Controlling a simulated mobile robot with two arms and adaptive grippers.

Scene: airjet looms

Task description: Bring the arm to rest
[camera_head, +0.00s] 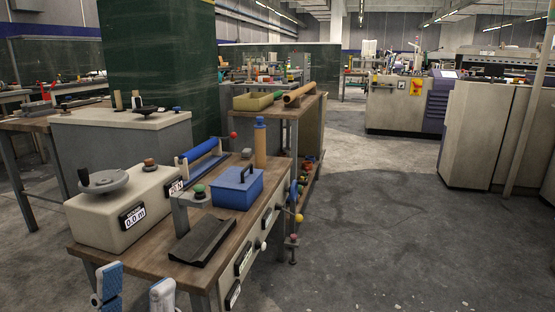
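My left gripper (135,291) shows at the bottom left edge of the head view, in front of the near corner of a wooden workbench (150,262). Its two white and blue fingers stand upright and apart, with nothing visible between them. The picture's lower edge cuts off the rest of the gripper and its arm. My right gripper is not in view.
The bench carries a beige device with a handwheel (122,205), a blue box (236,187), a dark wedge-shaped block (202,241) and a blue roller (202,150). Coloured knobs stick out on its right side. Open concrete floor (400,235) lies to the right, before beige machines (485,135).

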